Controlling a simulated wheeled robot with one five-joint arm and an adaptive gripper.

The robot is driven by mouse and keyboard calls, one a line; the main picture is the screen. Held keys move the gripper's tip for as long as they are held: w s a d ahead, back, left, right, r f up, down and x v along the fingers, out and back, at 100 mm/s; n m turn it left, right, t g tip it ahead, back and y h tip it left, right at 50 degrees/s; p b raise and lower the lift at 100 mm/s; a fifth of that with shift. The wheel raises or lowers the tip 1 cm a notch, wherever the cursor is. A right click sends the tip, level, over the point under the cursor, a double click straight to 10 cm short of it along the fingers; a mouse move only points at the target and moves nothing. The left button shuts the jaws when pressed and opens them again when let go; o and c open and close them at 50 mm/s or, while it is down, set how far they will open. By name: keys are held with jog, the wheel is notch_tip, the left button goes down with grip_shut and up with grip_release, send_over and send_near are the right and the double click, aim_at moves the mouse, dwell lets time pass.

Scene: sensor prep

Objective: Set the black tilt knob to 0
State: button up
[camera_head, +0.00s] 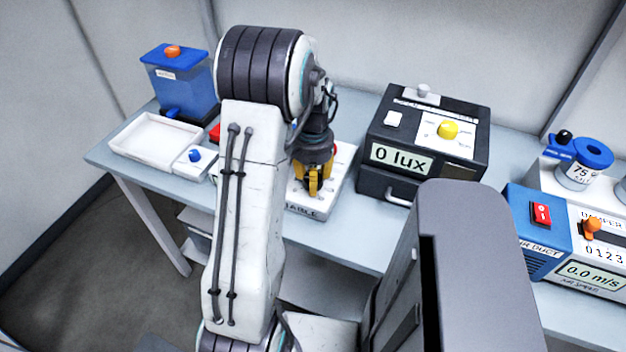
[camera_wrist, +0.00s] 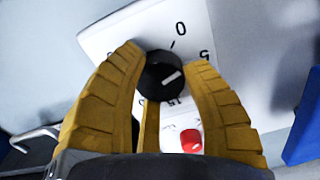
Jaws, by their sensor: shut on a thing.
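The black tilt knob (camera_wrist: 158,86) sits on a white panel (camera_wrist: 120,32) printed with 0, 5 and 15. In the wrist view its white pointer line slants to the upper right, roughly toward the 5 and away from the 0. My gripper (camera_wrist: 167,62) has its yellow fingers around the knob and is shut on it. In the head view my gripper (camera_head: 313,183) reaches down onto the white tilt table unit (camera_head: 312,210), and the knob is hidden there.
A red button (camera_wrist: 191,140) is on the panel close to the fingers. A black box (camera_head: 432,140) reading 0 lux stands right of the unit. A white tray (camera_head: 128,158) and a blue container (camera_head: 185,92) stand left. A blue air duct (camera_head: 535,228) is at right.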

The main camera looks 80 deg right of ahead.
jog(key=n+b, duration=0.1)
jog(key=n, duration=0.4)
jog(key=shift+a+f+n, duration=0.1)
jog(key=shift+f+n, duration=0.05)
jog(key=shift+n, duration=0.45)
jog(key=o, duration=1.2)
jog(key=shift+o, duration=0.2)
notch_tip(320, 180, up, 12)
dwell(0.8)
